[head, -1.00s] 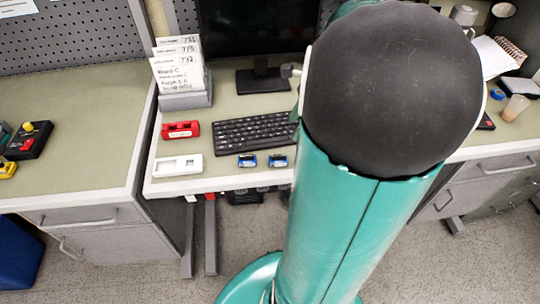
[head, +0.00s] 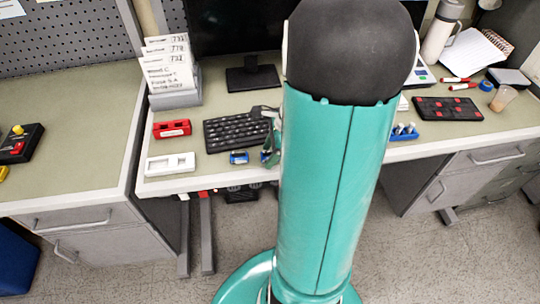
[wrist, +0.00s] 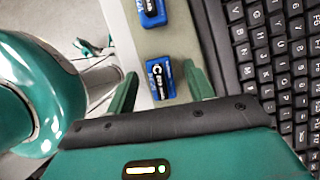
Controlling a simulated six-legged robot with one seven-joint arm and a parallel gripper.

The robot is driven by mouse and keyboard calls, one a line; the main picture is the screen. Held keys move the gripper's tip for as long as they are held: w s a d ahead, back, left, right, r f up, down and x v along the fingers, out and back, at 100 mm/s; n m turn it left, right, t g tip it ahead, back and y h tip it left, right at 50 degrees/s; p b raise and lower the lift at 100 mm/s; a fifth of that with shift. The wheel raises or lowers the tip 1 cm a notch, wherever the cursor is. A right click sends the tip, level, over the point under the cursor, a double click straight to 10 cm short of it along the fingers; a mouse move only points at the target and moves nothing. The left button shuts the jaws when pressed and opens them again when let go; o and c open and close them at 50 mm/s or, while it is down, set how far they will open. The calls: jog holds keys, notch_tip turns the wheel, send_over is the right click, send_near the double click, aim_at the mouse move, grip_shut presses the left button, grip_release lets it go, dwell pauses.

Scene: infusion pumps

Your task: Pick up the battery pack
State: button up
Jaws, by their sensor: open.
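Two blue battery packs lie on the desk in front of the keyboard. One battery pack (wrist: 159,80) sits between my gripper's fingers in the wrist view, label up, with a gap to each finger. The other battery pack (wrist: 151,12) lies farther along in that view; it also shows in the head view (head: 239,157), just left of my gripper. My gripper (wrist: 160,73) is open and empty; it also shows in the head view (head: 269,150), low over the desk, hiding most of the first pack.
The black keyboard (head: 236,133) is close beside my gripper. A red holder (head: 172,128) and a white holder (head: 170,164) stand to the left. A monitor stand (head: 252,78) is behind. A blue rack (head: 404,132) and a black panel with red buttons (head: 448,109) are on the right.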

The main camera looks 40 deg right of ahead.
aim_at(265, 152)
jog(key=c, duration=1.1)
jog(key=shift+w, duration=0.1)
jog(key=shift+r, duration=0.55)
jog(key=r, duration=0.2)
jog(key=shift+s+r, duration=0.2)
jog(key=shift+r, duration=0.15)
jog(key=s+r, duration=0.3)
jog(key=s, duration=0.1)
jog(key=s+r, duration=0.3)
jog(key=s, duration=0.2)
jog(key=s+a+r, duration=0.1)
jog(key=s+r, duration=0.2)
jog(key=s, duration=0.1)
jog(key=shift+s+r, duration=0.1)
jog(key=shift+s, duration=0.2)
